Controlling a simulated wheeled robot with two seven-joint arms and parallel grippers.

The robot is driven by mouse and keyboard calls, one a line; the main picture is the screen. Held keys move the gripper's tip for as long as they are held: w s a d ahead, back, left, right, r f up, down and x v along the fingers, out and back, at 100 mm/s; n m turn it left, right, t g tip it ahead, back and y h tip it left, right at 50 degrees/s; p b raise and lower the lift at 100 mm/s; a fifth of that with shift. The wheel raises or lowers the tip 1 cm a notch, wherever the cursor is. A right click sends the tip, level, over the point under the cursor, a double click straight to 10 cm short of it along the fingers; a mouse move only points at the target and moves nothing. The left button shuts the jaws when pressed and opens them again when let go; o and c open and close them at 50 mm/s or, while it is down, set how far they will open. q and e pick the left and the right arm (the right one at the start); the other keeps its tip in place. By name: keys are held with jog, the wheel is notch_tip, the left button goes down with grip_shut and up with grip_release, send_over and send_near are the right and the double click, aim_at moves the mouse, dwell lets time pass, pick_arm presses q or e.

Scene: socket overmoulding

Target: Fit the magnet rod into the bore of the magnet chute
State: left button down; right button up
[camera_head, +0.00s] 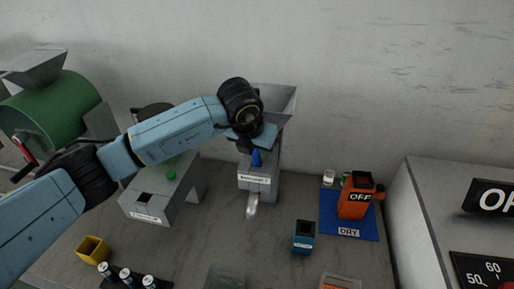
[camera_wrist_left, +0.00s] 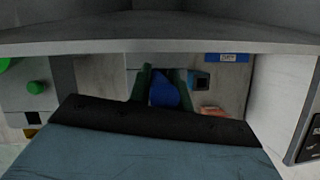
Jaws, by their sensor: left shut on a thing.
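The magnet chute (camera_head: 258,183) is a grey upright housing with a flared hopper on top and a label on its front. My left gripper (camera_head: 256,151) is over the chute's front, below the hopper. It is shut on a blue piece (camera_head: 256,159), which looks like the handle of the magnet rod. In the left wrist view the blue piece (camera_wrist_left: 163,93) sits between the two dark fingers of the left gripper (camera_wrist_left: 164,74). The rod's shaft and the bore are hidden, so I cannot tell whether the rod is in the bore. My right gripper is not in view.
A grey box with a green button (camera_head: 171,175) stands left of the chute. A pale spout (camera_head: 252,206) hangs below the chute. A blue container (camera_head: 303,238), a blue mat (camera_head: 330,220) with an orange holder (camera_head: 356,196), and a yellow cup (camera_head: 93,249) share the table.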

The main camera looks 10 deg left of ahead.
pick_arm(q)
jog(key=shift+f, duration=0.15)
jog(key=c, duration=1.3)
grip_release()
jog(key=shift+s+r, duration=0.1)
jog(key=shift+r, duration=0.4)
jog(key=b+v, duration=0.2)
jog(key=v, duration=0.9)
jog(key=shift+s+r, duration=0.15)
jog(key=shift+a, duration=0.1)
